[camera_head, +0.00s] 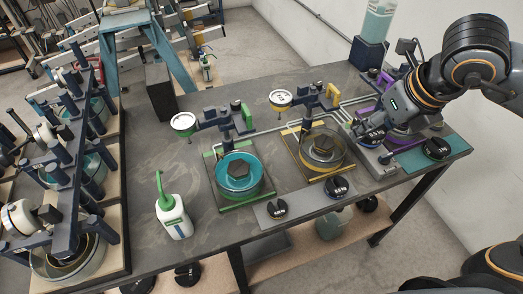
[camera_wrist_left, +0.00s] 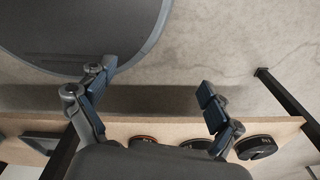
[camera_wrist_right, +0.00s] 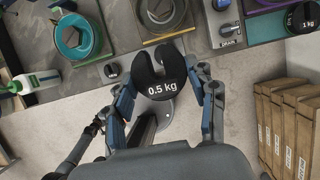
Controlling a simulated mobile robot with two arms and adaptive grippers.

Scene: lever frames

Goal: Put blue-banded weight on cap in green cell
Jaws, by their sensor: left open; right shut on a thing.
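My right gripper (camera_head: 374,133) is shut on a black slotted weight (camera_wrist_right: 162,88) marked 0.5 kg, held in the air near the table's right side. No coloured band on it can be made out.
The yellow cell (camera_head: 299,164) stands between the green cell and my right gripper. Black weights (camera_head: 277,209) sit on a grey strip, another (camera_head: 436,148) on a teal mat (camera_head: 462,144). A green-capped bottle (camera_head: 174,216) is left of the green cell. Gauges on brackets stand behind the cells.

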